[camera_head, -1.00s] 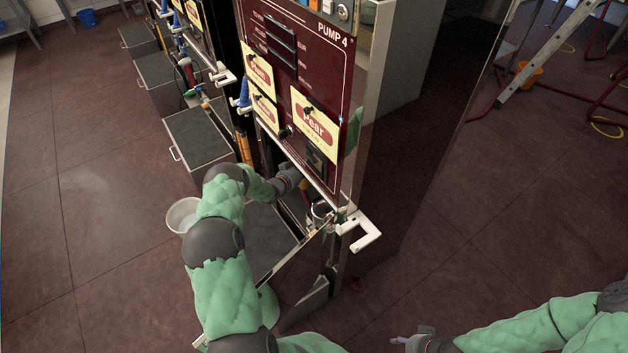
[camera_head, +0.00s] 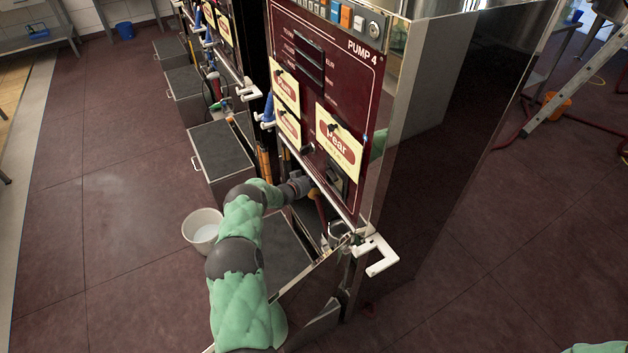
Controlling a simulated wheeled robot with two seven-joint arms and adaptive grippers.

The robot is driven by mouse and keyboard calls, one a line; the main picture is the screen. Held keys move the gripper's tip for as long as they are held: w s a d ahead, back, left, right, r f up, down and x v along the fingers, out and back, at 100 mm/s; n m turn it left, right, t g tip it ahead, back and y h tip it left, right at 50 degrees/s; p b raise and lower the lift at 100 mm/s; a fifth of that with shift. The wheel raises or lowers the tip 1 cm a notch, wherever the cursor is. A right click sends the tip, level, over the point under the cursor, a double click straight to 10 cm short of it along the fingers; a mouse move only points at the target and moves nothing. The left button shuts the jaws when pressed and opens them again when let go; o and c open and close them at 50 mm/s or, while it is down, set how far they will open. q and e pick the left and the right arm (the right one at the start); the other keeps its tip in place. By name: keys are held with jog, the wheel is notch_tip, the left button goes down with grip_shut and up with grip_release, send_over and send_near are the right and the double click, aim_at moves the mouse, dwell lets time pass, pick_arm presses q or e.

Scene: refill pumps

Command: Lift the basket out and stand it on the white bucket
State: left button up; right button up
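The white bucket (camera_head: 203,232) stands on the floor to the left of the open Pump 4 cabinet, upright, and it looks empty. My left arm comes up from the bottom and bends right into the cabinet. My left gripper (camera_head: 312,188) is inside the opening below the panel, small and partly hidden; I cannot tell its fingers' state or whether it touches anything. A small round metallic thing with a pale rim (camera_head: 338,231) shows inside the cabinet near the open door; I cannot tell whether it is the basket. My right gripper is out of view; only a bit of its arm shows at the bottom right.
The Pump 4 panel (camera_head: 325,95) carries yellow cards. A white handle (camera_head: 376,256) juts out at the cabinet corner, and the open door (camera_head: 312,290) stands below it. A grey drawer box (camera_head: 222,160) is behind the bucket. The floor at left is clear.

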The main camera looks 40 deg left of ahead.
pick_arm(q)
jog(key=shift+r, duration=0.15)
jog(key=s+a+p, duration=0.1)
jog(key=s+a, duration=0.2)
jog(key=s, duration=0.4)
jog(key=s+a, duration=0.3)
jog(key=s, duration=0.4)
jog(key=shift+s+p, duration=0.35)
jog(key=shift+s, duration=0.05)
dwell(0.8)
jog(key=shift+a, duration=0.1)
dwell(0.5)
